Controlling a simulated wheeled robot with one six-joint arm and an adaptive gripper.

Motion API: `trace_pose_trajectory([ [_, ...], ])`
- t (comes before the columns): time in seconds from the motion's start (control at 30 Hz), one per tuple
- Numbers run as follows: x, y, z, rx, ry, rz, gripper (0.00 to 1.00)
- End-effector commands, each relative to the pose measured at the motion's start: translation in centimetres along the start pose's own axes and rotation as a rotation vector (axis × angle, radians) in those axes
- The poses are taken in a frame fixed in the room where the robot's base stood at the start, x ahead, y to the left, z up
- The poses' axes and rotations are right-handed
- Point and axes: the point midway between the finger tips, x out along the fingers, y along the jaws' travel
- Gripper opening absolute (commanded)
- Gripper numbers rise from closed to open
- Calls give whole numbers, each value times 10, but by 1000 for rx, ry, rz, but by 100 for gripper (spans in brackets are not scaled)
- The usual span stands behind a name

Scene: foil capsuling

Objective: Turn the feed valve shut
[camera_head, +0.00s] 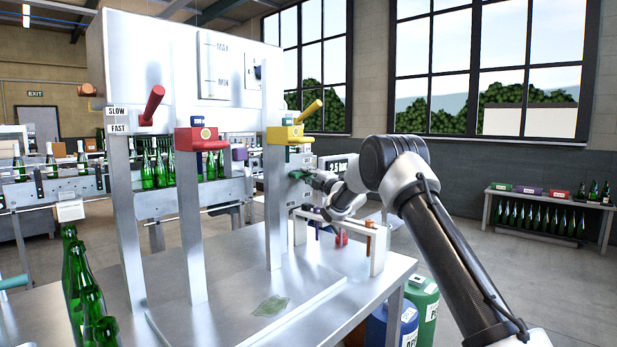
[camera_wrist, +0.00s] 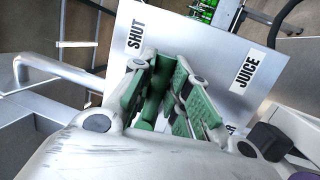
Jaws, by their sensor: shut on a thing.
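My gripper (camera_head: 306,175) reaches from the right to the right-hand post of the steel stand in the head view. In the wrist view my gripper (camera_wrist: 166,65) has its green-padded fingers closed around a dark green handle (camera_wrist: 155,103), which I take to be the feed valve's. The fingers hide most of the handle, so its exact angle is unclear. A pale panel (camera_wrist: 205,45) lies behind the fingertips. It carries a SHUT label (camera_wrist: 136,33) at the upper left and a JUICE label (camera_wrist: 244,72) at the right. Another label near the right finger is mostly covered.
A red lever (camera_head: 152,104) and a yellow lever (camera_head: 308,112) stick out from the stand above the table (camera_head: 235,310). A small white rack (camera_head: 377,250) stands just below my gripper. Green bottles (camera_head: 82,285) stand at the left. Drums (camera_head: 420,300) stand under the table's right edge.

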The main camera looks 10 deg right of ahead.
Motion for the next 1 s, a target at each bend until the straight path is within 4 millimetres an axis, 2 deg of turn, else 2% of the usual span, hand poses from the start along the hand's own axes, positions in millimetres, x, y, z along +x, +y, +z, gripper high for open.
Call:
trace_pose_trajectory([
  [0.23,0,-2,-1,-1,1,-3,0],
  [0.27,0,-2,-1,-1,1,-3,19],
  [0.37,0,-2,-1,-1,1,-2,37],
  [0.4,0,-1,0,-1,1,-2,39],
  [0.77,-5,0,0,0,0,-1,39],
  [0.87,-18,0,1,2,-1,-2,39],
  [1.0,-49,0,1,1,-2,-3,39],
])
